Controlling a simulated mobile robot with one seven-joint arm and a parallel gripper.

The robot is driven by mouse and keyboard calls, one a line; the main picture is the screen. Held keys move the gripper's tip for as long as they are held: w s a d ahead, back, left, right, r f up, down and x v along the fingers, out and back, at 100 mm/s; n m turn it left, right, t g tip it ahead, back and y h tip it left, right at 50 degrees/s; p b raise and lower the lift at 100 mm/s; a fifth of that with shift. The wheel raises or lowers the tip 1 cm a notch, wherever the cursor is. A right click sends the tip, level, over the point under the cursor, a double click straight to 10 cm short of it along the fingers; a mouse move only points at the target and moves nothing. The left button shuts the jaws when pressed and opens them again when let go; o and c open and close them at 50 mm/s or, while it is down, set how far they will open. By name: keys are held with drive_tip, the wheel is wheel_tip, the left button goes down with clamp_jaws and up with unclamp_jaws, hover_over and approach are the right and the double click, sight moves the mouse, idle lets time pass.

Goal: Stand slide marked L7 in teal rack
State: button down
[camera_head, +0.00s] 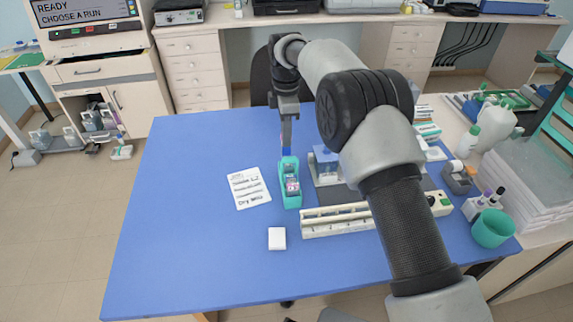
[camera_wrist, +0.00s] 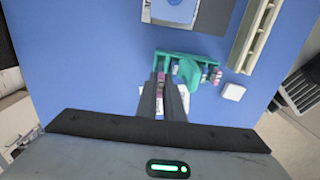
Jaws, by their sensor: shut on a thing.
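The teal rack (camera_head: 284,172) stands on the blue table, left of centre in the head view, with several slides in it. It also shows in the wrist view (camera_wrist: 190,72), with slide ends of dark and reddish colours at its right end. My gripper (camera_head: 287,148) points down at the far end of the rack. In the wrist view its fingers (camera_wrist: 163,86) are shut on a thin slide (camera_wrist: 161,76) with a pinkish end, at the rack's left end. The fingers hide most of this slide. I cannot read its mark or tell whether it touches the rack.
A written card (camera_head: 249,188) lies left of the rack and a small white block (camera_head: 277,238) nearer the front. A long cream rail (camera_head: 335,221) lies to the right, with a blue-topped container (camera_head: 326,162) behind it. The table's left side is clear.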

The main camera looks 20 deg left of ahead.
sight(287, 155)
wheel_tip(287, 155, down, 8)
drive_tip(key=shift+r+p, duration=0.1)
drive_tip(key=shift+p, duration=0.25)
drive_tip(key=c, duration=2.2)
unclamp_jaws()
wheel_tip(287, 155, up, 12)
drive_tip(key=shift+r+b, duration=0.1)
drive_tip(key=shift+b, duration=0.2)
drive_tip(key=shift+d, duration=0.1)
